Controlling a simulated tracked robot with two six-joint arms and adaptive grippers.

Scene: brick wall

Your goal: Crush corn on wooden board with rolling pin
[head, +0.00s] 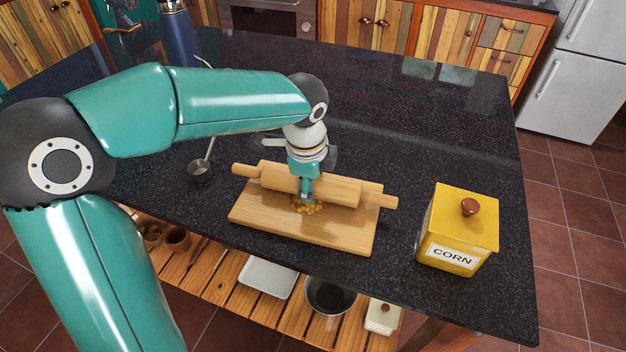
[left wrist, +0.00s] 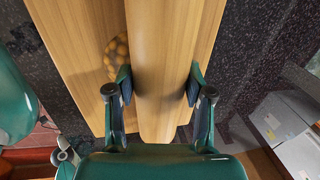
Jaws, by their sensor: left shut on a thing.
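The wooden board (head: 300,230) lies on the dark counter. The rolling pin (head: 341,191) lies across its back part, handles sticking out at both sides; I cannot tell whether it touches the board. A small heap of yellow corn (head: 312,208) is on the board in front of the pin, partly hidden by my gripper. My left gripper (head: 306,194) comes down from above and is shut on the pin. In the left wrist view, its fingers (left wrist: 159,88) press on both sides of the pin (left wrist: 166,50), with the corn (left wrist: 117,58) left of it. My right gripper is not in view.
A yellow box labelled CORN (head: 456,230), its brown-knobbed lid on, stands right of the board near the counter's edge. A ladle (head: 200,169) lies left of the board. The counter behind the board is mostly clear. A slatted shelf with dishes is below.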

